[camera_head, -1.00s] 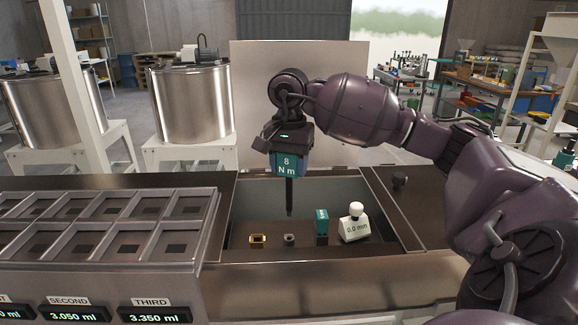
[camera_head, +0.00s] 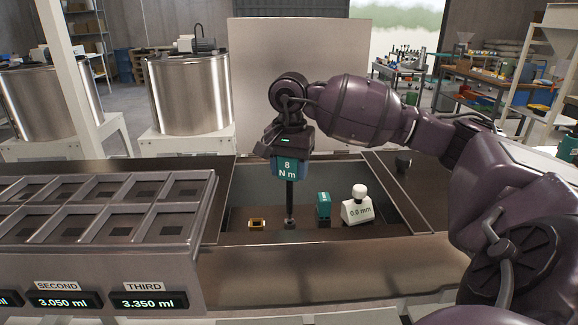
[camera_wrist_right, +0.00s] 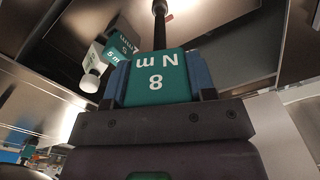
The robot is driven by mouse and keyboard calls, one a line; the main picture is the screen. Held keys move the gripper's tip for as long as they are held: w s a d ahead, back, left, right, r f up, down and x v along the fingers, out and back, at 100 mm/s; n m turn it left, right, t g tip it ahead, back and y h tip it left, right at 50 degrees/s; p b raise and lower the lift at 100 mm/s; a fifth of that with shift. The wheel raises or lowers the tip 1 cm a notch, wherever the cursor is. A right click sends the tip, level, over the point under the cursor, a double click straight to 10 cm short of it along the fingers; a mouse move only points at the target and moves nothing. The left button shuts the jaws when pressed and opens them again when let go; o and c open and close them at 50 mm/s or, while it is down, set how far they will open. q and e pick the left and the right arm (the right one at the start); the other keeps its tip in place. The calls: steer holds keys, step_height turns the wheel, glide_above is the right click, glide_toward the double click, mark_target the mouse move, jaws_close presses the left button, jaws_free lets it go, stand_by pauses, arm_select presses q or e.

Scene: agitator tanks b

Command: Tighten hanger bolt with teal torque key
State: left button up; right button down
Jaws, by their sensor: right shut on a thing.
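My right gripper (camera_head: 289,157) is shut on the teal torque key (camera_head: 287,170), marked "8 N m". The key is upright, with its dark shaft (camera_head: 289,198) pointing down into the sunken tray (camera_head: 340,238). The shaft's lower end is at the small grey bolt head (camera_head: 290,222) on the tray floor. It appears to meet the bolt, but I cannot tell whether it is seated. In the right wrist view the key (camera_wrist_right: 157,80) sits between the blue finger pads, and the shaft (camera_wrist_right: 160,28) runs away from the camera. The left gripper is not in view.
A divided bin rack (camera_head: 110,212) borders the tray on the left. A plain upright panel (camera_head: 298,75) stands behind.

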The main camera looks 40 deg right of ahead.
stand_by(0.7)
stand_by(0.4)
steer(key=shift+b, duration=0.3)
stand_by(0.3)
steer(key=shift+f+b, duration=0.7)
steer(key=shift+f, duration=0.4)
stand_by(0.8)
